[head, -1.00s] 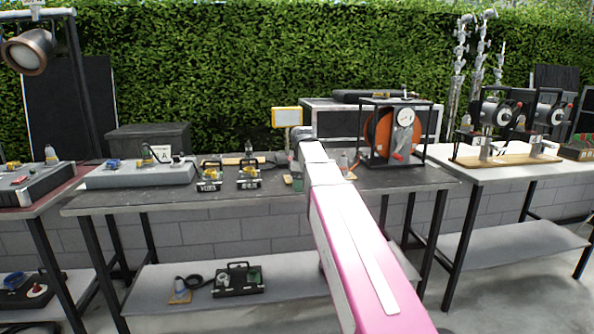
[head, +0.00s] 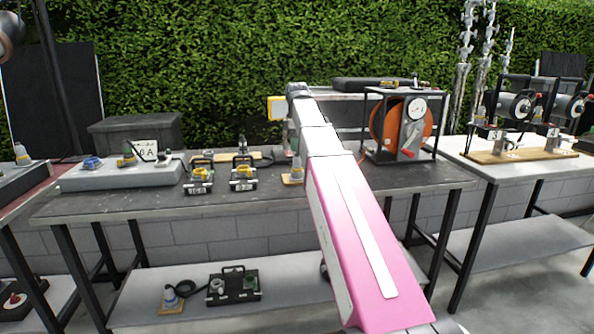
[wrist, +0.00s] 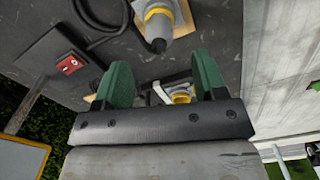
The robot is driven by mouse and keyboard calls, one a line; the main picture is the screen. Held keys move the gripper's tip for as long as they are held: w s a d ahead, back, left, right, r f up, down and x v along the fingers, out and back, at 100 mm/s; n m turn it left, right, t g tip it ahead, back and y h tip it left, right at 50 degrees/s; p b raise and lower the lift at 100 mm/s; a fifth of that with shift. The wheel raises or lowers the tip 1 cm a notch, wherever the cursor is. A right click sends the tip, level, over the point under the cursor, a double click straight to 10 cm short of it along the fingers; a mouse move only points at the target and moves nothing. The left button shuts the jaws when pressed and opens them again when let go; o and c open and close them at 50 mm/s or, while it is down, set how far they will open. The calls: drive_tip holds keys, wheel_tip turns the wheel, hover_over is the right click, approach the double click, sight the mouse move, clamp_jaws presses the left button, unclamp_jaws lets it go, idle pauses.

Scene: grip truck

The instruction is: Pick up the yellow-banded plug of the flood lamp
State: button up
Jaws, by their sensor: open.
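In the wrist view a grey plug with a yellow band (wrist: 160,22) sits on a small wooden block, with a black cable beside it. My gripper (wrist: 165,83) shows there with its two green finger pads spread apart. The plug is beyond the fingertips, apart from them. Another yellow-ringed thing (wrist: 181,95) shows through the gap, partly hidden by my gripper. In the head view a small plug on a wooden block (head: 292,179) stands just left of my arm; I cannot tell if it is the same one. The yellow-framed flood lamp (head: 276,108) is behind, partly covered.
An orange cable reel (head: 388,120) in a black frame stands right of my arm. Two small black-framed boxes (head: 198,178) and a long grey box (head: 115,177) stand to the left. The wrist view shows a black box with a red socket (wrist: 70,64). The front table strip is clear.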

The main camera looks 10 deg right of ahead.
sight(297, 162)
drive_tip(key=shift+d+f, duration=0.1)
drive_tip(key=shift+f, duration=3.8)
drive_tip(key=c, duration=0.9)
